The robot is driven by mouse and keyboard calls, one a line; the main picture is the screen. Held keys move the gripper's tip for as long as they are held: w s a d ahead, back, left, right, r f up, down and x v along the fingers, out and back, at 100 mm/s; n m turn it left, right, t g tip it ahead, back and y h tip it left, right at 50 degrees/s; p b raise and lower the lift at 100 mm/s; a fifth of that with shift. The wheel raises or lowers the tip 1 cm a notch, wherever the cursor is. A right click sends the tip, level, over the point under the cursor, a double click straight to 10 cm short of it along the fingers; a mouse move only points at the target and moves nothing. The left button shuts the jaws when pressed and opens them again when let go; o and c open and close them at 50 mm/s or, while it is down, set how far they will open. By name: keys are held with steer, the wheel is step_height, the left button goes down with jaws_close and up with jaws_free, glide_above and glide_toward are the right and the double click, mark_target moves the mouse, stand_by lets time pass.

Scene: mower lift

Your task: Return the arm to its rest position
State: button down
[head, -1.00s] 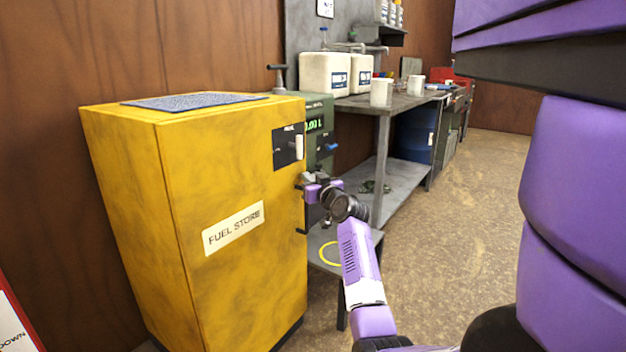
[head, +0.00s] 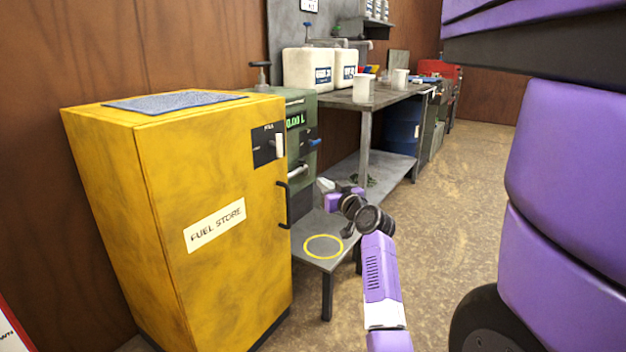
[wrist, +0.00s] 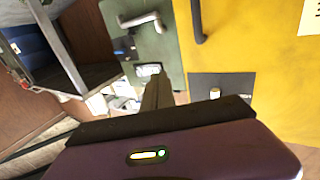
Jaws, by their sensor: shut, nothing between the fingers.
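My purple arm reaches forward in the head view, and my gripper (head: 322,185) is at its far end, just right of the yellow fuel cabinet and in front of the green pump. In the wrist view my gripper (wrist: 156,88) points toward the green pump (wrist: 140,40). Its fingers are together with nothing between them. It appears apart from the cabinet handle (head: 284,205), though depth is hard to judge.
The yellow fuel store cabinet (head: 225,270) stands shut on the left. A low stand with a yellow ring (head: 323,246) is below the gripper. A workbench (head: 366,106) holds white canisters (head: 308,70) and mugs. Open floor (head: 450,200) lies to the right.

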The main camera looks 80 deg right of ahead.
steer(key=shift+s+a, duration=0.2)
steer(key=shift+s, duration=0.25)
